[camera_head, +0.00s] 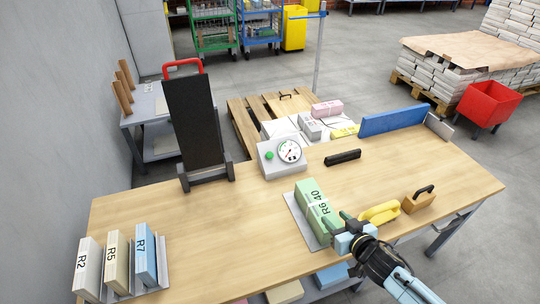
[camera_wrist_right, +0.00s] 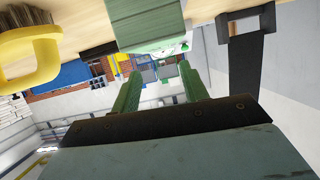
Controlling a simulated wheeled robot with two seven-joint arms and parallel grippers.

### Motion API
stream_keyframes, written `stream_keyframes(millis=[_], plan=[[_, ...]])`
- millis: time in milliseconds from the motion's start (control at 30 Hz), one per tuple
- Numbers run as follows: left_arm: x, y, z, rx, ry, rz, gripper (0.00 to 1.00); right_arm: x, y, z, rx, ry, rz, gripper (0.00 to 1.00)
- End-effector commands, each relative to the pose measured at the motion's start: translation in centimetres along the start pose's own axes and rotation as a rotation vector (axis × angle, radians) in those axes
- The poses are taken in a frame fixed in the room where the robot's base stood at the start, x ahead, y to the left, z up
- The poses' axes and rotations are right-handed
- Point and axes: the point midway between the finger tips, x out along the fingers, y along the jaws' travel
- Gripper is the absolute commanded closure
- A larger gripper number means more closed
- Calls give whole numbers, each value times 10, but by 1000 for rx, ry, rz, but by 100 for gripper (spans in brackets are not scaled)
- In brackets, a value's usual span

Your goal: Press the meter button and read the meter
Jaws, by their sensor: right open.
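The meter (camera_head: 268,171) is a pale grey sloped box at the back middle of the wooden table. It has a green button (camera_head: 269,155) on its left and a round white dial (camera_head: 289,151) with a red mark on its right. The reading is too small to tell. My right gripper (camera_head: 339,224) is open beside the near end of the green R6 40 bundle (camera_head: 313,203), in front of and to the right of the meter, apart from the button. Its green fingers are spread in the right wrist view (camera_wrist_right: 158,78), with nothing between them. My left gripper is not in view.
A black board with a red handle (camera_head: 190,120) stands left of the meter. A black bar (camera_head: 342,157) lies right of it. A yellow-handled brush (camera_head: 379,213) and a wooden block (camera_head: 418,201) lie right of my gripper. Labelled bundles (camera_head: 116,262) stand front left. The table's left middle is clear.

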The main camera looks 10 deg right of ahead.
Motion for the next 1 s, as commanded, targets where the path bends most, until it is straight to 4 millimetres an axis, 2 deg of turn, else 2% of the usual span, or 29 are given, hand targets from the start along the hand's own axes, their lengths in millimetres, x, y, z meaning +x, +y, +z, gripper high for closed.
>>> stream_keyframes(millis=[33,300,333,1000], plan=[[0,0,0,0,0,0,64,0,0,0,0,0,0,63],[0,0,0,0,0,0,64,0,0,0,0,0,0,98],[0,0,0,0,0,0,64,0,0,0,0,0,0,100],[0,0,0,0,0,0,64,0,0,0,0,0,0,100]])
